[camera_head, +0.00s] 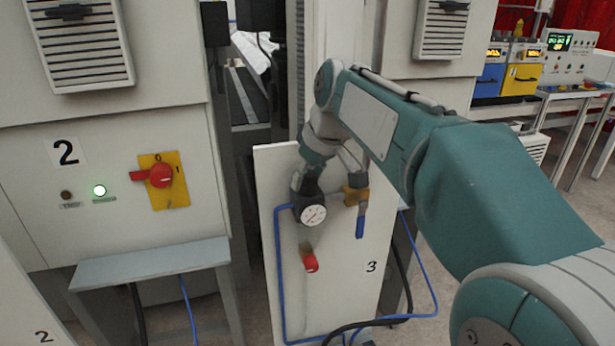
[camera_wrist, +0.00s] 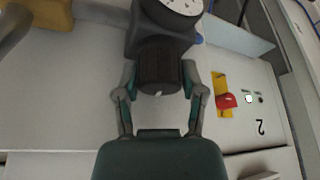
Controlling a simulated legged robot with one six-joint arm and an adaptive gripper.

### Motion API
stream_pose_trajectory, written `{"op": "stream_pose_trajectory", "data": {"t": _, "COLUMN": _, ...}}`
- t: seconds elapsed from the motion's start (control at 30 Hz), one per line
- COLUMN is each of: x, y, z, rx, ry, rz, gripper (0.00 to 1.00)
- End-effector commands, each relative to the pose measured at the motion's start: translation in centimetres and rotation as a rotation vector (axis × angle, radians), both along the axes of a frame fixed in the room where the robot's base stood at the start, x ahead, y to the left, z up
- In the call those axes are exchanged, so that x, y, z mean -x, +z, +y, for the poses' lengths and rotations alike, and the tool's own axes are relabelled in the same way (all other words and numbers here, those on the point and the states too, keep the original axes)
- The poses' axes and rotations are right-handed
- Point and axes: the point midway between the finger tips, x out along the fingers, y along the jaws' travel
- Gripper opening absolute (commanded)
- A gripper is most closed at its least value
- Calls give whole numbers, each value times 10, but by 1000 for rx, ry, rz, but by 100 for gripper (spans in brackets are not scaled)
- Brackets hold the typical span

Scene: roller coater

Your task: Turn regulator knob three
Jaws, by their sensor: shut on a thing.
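In the head view my gripper (camera_head: 309,180) comes down from above onto the regulator and largely hides the knob. The round gauge (camera_head: 313,214) sits just below it on the white panel marked 3 (camera_head: 340,290). The gauge is partly cut off at the top of the wrist view (camera_wrist: 183,5).
A blue-handled brass valve (camera_head: 360,222) is close right of the regulator, and a red handle (camera_head: 310,260) hangs below. Blue hoses (camera_head: 278,260) loop around the panel. Cabinet 2 with a red switch (camera_head: 160,175) and a grey shelf (camera_head: 150,262) stands at left.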

Motion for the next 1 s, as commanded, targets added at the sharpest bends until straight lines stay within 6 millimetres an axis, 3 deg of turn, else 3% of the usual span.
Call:
{"op": "stream_pose_trajectory", "data": {"t": 0.3, "x": 1, "y": -5, "z": 0, "rx": 4, "ry": 126, "rz": 13, "gripper": 5}}
{"op": "stream_pose_trajectory", "data": {"t": 0.87, "x": 1, "y": -5, "z": 0, "rx": 4, "ry": 152, "rz": 14, "gripper": 5}}
{"op": "stream_pose_trajectory", "data": {"t": 0.9, "x": 1, "y": -5, "z": 0, "rx": 4, "ry": 152, "rz": 14, "gripper": 71}}
{"op": "stream_pose_trajectory", "data": {"t": 0.93, "x": 1, "y": -5, "z": 0, "rx": 4, "ry": 152, "rz": 14, "gripper": 84}}
{"op": "stream_pose_trajectory", "data": {"t": 1.0, "x": 0, "y": -4, "z": 0, "rx": 4, "ry": 151, "rz": 10, "gripper": 87}}
